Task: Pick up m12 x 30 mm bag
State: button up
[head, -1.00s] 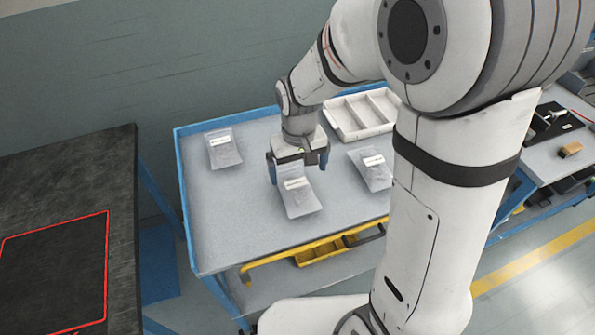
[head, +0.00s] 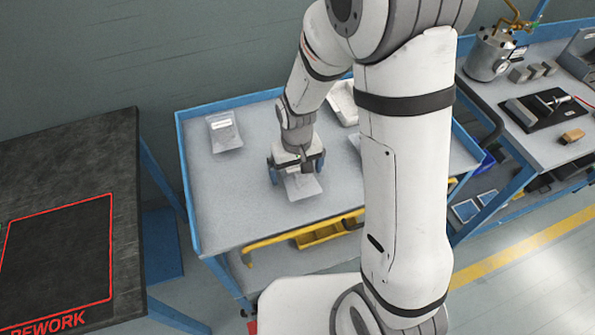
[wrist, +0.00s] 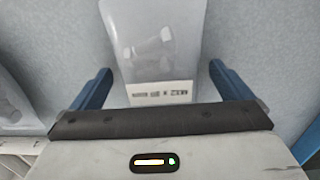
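A clear plastic bag (head: 304,190) with a white label lies on the grey top of the blue-edged cart (head: 225,205). In the wrist view the bag (wrist: 158,45) shows bolt-like shapes inside; its label is blurred but seems to begin with M12. My gripper (head: 297,174) is over the bag's label end, which it hides in the head view. In the wrist view its two blue fingers (wrist: 160,75) are wide apart, one on each side of the bag, with gaps between. I cannot tell the exact height above the cart.
Another labelled bag (head: 224,133) lies at the cart's back left. A further bag, at the wrist view's left edge (wrist: 14,95), is partly cut off. A white tray (head: 343,103) is partly behind my arm. A dark bench (head: 60,165) stands left; a tool bench (head: 500,110) right.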

jog(key=c, duration=1.3)
